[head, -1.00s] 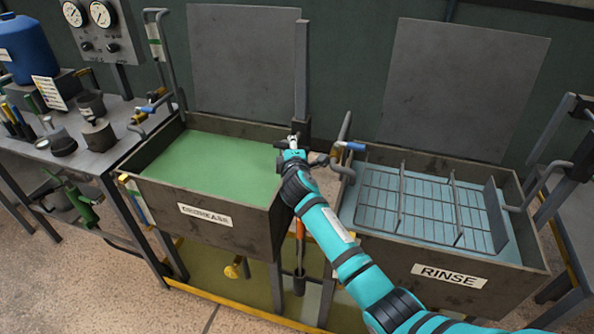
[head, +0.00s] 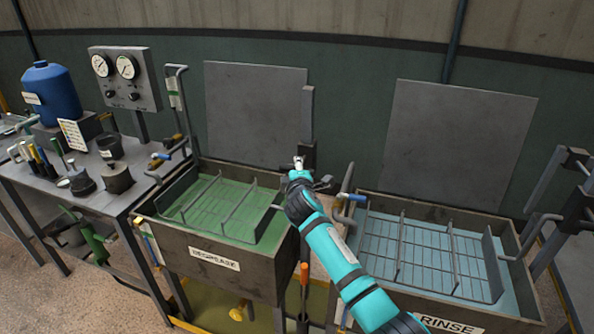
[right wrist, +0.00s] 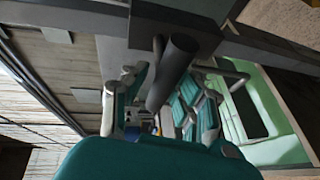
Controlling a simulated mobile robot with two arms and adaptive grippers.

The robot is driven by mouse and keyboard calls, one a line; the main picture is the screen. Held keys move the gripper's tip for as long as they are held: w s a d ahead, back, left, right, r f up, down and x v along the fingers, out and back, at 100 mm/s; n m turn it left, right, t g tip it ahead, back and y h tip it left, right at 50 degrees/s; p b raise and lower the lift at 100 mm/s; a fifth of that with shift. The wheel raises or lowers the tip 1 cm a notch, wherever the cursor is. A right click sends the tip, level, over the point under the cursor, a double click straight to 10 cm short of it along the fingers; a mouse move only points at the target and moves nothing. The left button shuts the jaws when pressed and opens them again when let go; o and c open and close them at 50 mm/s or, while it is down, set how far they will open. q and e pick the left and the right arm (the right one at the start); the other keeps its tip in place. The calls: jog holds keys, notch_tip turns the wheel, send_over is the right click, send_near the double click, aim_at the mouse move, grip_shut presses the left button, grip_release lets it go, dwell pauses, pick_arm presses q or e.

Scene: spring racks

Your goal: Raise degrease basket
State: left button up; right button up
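The degrease tank (head: 270,287), labelled DEGREASE, stands left of centre in the head view, holding green liquid. A grey wire degrease basket (head: 222,205) shows at the liquid's surface, its bars and wire floor visible. My right gripper (head: 299,164) is at the dark upright post between the two tanks, beyond the degrease tank's right rim. In the right wrist view a dark round bar (right wrist: 175,72) lies in front of my right gripper (right wrist: 160,110); whether the fingers are closed on it is unclear. My left gripper is not in view.
The rinse tank (head: 420,318) stands to the right with its own basket (head: 430,257) in pale blue liquid. A bench (head: 40,172) with a blue container (head: 52,95), gauges and tools is at the left. Grey panels stand behind the tanks.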

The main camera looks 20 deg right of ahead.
jog(key=o, duration=0.3)
jog(key=shift+r, duration=0.1)
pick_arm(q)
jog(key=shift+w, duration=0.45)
pick_arm(e)
jog(key=v, duration=1.2)
